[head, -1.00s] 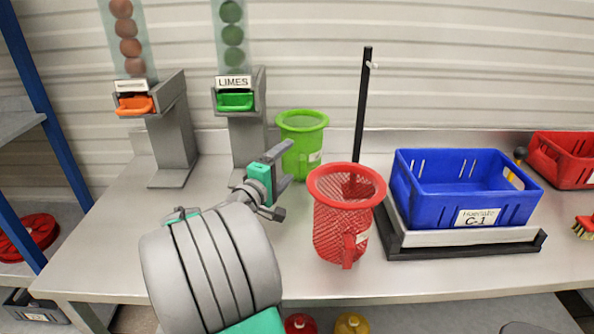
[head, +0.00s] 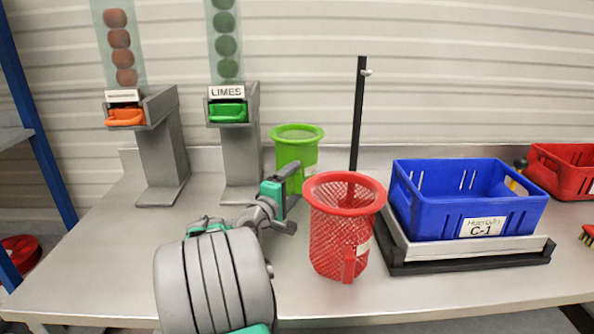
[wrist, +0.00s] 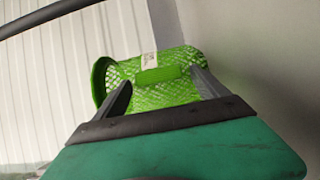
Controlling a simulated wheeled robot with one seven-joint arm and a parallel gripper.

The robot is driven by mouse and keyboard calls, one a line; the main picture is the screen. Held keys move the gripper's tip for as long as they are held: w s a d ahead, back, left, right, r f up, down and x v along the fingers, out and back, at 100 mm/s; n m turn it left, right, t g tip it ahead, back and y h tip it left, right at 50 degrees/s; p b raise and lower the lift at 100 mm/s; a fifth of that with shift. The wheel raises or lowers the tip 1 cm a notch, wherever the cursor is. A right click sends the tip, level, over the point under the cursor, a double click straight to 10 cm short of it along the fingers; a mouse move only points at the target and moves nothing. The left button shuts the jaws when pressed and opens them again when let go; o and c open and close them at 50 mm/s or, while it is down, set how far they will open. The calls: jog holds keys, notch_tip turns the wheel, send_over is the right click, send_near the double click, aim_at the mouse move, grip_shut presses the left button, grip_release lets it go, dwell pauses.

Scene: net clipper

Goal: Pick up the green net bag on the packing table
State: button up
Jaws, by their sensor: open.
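The green net bag (head: 297,146) stands upright on the packing table (head: 105,255), behind and left of the red net bag. It has a wide rim and a white tag. My gripper (head: 290,199) is in front of it, its lower part hidden behind the gripper in the head view. In the wrist view the green net bag (wrist: 150,78) appears on its side, with its handle (wrist: 158,74) between the open fingers (wrist: 160,92). I cannot tell whether a finger touches the net. The jaws hold nothing.
The red net bag (head: 341,232) stands close to the right of my gripper. A blue crate (head: 445,216) sits on a scale to its right. A lime dispenser (head: 240,150) and an orange dispenser (head: 160,150) stand to the left. The table's left front is clear.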

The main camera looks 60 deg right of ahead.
jog(key=shift+c, duration=0.4)
jog(key=c, duration=1.3)
jog(key=shift+r, duration=0.1)
jog(key=shift+c, duration=0.2)
